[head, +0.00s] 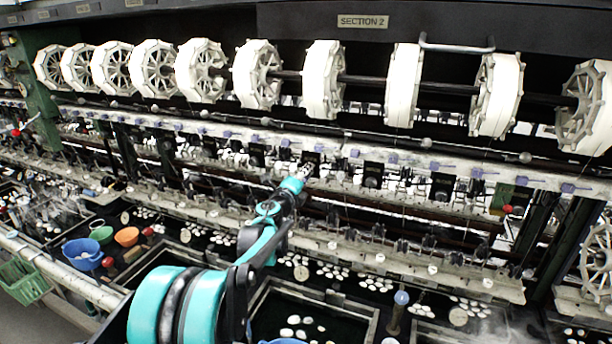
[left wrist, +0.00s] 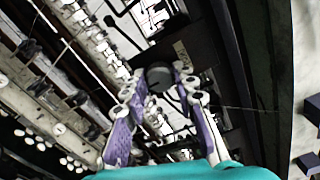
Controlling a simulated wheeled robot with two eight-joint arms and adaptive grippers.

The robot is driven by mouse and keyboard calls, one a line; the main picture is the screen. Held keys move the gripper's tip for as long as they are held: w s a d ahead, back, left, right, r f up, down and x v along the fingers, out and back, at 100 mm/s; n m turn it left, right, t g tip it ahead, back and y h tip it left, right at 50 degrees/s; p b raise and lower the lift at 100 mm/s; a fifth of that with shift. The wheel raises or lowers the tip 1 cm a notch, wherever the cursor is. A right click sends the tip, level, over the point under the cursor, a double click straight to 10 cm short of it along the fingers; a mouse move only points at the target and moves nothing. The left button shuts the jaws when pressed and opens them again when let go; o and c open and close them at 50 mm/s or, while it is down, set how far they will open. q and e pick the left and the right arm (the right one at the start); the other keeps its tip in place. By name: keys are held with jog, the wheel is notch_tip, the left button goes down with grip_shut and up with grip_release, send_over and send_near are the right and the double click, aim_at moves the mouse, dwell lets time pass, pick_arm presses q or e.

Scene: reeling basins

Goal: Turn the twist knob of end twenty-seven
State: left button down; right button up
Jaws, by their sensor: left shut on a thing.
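My left gripper (head: 307,170) reaches the middle of the reeling machine's long rail in the head view. In the left wrist view its two purple-padded fingers (left wrist: 160,84) close on a round dark twist knob (left wrist: 158,75), with one fingertip on each side of it. The knob sits in front of a dark plate with a small pale label (left wrist: 181,50). I cannot read a number there, so I cannot tell whether this is end twenty-seven. In the head view the gripper hides the knob. My right gripper is in neither view.
A row of white reels (head: 323,80) hangs above, under the "SECTION 2" sign (head: 362,22). Dark basins with white cocoons (head: 300,322) lie below. Blue (head: 82,253), green and orange bowls stand at left. Thin threads and guides crowd the rail.

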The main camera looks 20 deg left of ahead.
pick_arm(q)
jog(key=shift+d+f, duration=0.1)
dwell(0.3)
jog(key=c, duration=1.2)
grip_release()
jog(key=shift+s, duration=0.15)
jog(key=s, duration=1.1)
jog(key=shift+s+d, duration=0.3)
jog(key=shift+s, duration=0.1)
